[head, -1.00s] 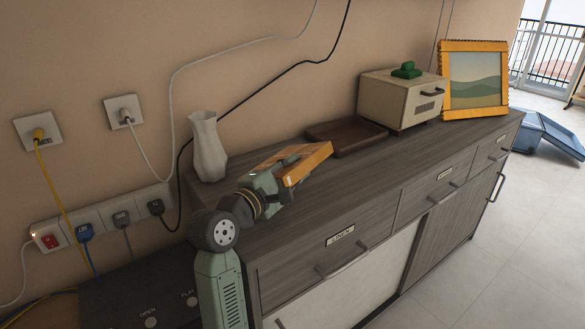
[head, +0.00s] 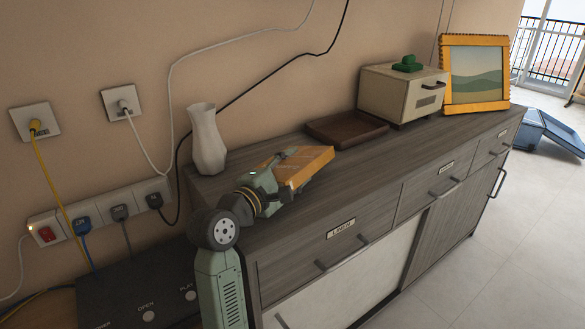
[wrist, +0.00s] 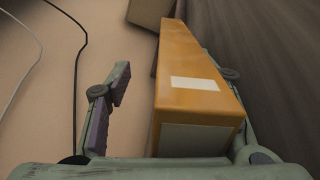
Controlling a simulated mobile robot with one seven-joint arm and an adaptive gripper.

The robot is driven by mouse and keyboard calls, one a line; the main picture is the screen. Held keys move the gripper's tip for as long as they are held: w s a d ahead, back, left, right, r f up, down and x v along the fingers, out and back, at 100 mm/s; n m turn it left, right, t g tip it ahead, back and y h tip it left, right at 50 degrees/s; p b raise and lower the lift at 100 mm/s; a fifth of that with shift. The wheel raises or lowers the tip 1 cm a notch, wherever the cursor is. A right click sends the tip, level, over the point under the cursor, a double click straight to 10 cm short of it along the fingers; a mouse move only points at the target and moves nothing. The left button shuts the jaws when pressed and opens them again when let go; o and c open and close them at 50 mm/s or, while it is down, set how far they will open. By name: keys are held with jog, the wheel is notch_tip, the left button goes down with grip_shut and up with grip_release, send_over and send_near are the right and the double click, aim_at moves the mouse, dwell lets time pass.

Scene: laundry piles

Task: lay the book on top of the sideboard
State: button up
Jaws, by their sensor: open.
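The orange book (head: 310,168) is over the top of the grey wooden sideboard (head: 365,165), near its left end, and looks nearly flat. My gripper (head: 284,170) is open around the book's near end. In the wrist view, the book (wrist: 190,65) shows a pale label and pale page edges. The left finger stands clear of it with a gap; the right finger is mostly hidden behind the book. I cannot tell whether the book's underside rests fully on the sideboard or partly on that finger.
A white vase (head: 207,140) stands behind my gripper. A brown tray (head: 346,129), a beige box (head: 400,92) with a green object on top and a framed picture (head: 475,75) stand farther right. Cables hang along the wall. Bare top lies between book and tray.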

jog(key=shift+s+a, duration=0.25)
jog(key=v, duration=1.1)
jog(key=shift+s+a, duration=0.1)
jog(key=shift+s, duration=0.05)
dwell(0.5)
